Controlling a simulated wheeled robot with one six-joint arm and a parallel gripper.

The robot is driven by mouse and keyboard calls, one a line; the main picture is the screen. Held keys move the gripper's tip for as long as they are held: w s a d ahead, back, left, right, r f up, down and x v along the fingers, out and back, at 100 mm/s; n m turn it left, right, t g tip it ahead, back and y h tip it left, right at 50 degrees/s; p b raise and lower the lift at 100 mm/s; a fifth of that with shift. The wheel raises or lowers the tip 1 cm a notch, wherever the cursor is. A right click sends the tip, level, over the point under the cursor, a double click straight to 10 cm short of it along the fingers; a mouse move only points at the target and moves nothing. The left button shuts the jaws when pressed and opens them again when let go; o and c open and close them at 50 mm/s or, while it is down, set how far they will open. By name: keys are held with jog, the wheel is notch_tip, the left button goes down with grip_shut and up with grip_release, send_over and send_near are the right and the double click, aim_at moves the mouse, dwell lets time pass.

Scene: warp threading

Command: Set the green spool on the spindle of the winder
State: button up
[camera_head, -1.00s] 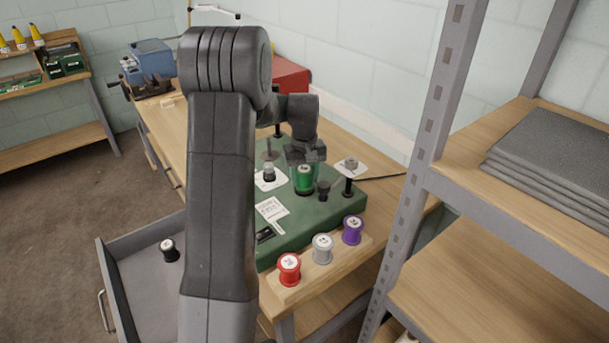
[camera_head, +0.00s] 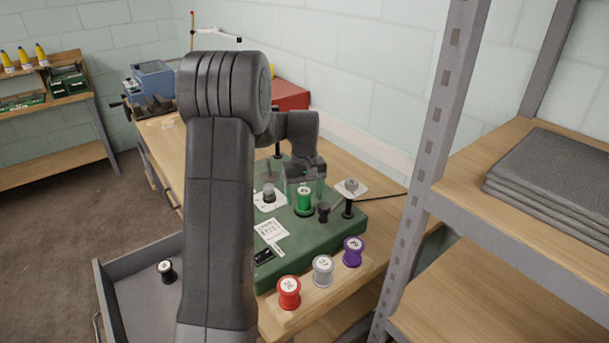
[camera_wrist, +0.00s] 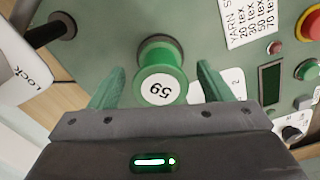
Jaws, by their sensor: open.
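The green spool (camera_head: 304,201) stands upright on the green-topped winder (camera_head: 330,216). In the wrist view the green spool (camera_wrist: 163,62) shows its white top label, marked 59. My gripper (camera_head: 304,188) is above it with its fingers pointing down. In the wrist view my gripper (camera_wrist: 161,76) is open, with one finger on each side of the spool and a visible gap on both sides. The spool hides whatever is under it, so the spindle itself is not visible.
Red (camera_head: 289,293), grey (camera_head: 323,270) and purple (camera_head: 353,252) spools stand on a wooden block at the front. A metal shelf post (camera_head: 432,160) stands to the right. An open drawer (camera_head: 140,300) holds a black spool.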

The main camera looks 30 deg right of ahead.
notch_tip(320, 180, up, 12)
jog(key=b, duration=0.1)
jog(key=shift+r, duration=0.15)
dwell(0.3)
notch_tip(320, 180, down, 14)
jog(key=shift+r+p, duration=0.1)
jog(key=shift+p, duration=0.7)
jog(key=shift+r, duration=0.25)
